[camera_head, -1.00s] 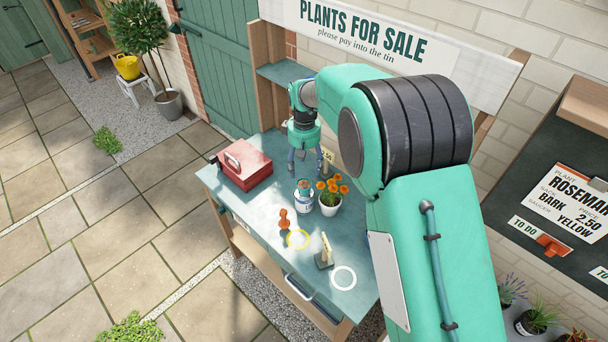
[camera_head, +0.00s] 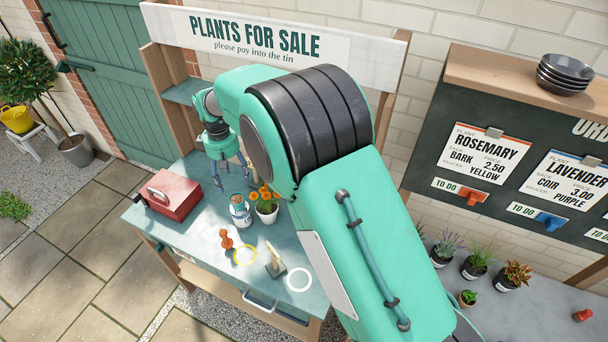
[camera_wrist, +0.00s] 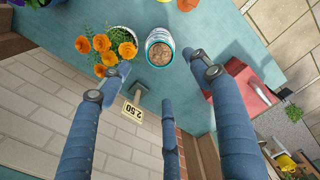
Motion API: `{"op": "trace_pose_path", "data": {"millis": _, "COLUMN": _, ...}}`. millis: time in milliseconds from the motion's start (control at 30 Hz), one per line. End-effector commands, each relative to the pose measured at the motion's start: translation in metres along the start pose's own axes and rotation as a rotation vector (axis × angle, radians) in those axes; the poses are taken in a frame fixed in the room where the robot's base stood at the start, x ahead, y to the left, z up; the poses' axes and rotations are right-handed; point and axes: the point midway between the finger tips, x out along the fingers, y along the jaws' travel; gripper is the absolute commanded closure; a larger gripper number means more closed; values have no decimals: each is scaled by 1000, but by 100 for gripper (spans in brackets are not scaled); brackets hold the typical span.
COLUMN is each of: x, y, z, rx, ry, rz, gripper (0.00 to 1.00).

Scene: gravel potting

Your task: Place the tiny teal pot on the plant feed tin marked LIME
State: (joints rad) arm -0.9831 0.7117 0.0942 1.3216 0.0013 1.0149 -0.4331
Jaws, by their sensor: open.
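My gripper (camera_head: 233,178) is open with nothing between its fingers, above the back of the potting table; its spread blue fingers also show in the wrist view (camera_wrist: 155,88). I cannot make out a tiny teal pot or a tin marked LIME in either view. A small white and blue container (camera_head: 240,214) with brown contents stands upright on the table, in front of the gripper. It also shows in the wrist view (camera_wrist: 159,56); its lettering is too small to read.
An orange-flowered pot (camera_head: 267,208) stands beside the container. A red cash box (camera_head: 175,192) is at the table's left. An orange object (camera_head: 226,239), a yellow ring (camera_head: 245,256), a small stand (camera_head: 275,262) and a white ring (camera_head: 299,280) lie in front. Several plants stand right.

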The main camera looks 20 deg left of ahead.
Motion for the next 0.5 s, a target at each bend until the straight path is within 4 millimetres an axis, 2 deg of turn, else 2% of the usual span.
{"op": "trace_pose_path", "data": {"millis": 333, "x": -1, "y": 1, "z": 1, "rx": 1, "ry": 1, "rz": 0, "gripper": 37}}
{"op": "trace_pose_path", "data": {"millis": 500, "x": -13, "y": 10, "z": 11, "rx": 22, "ry": 7, "rz": 3, "gripper": 37}}
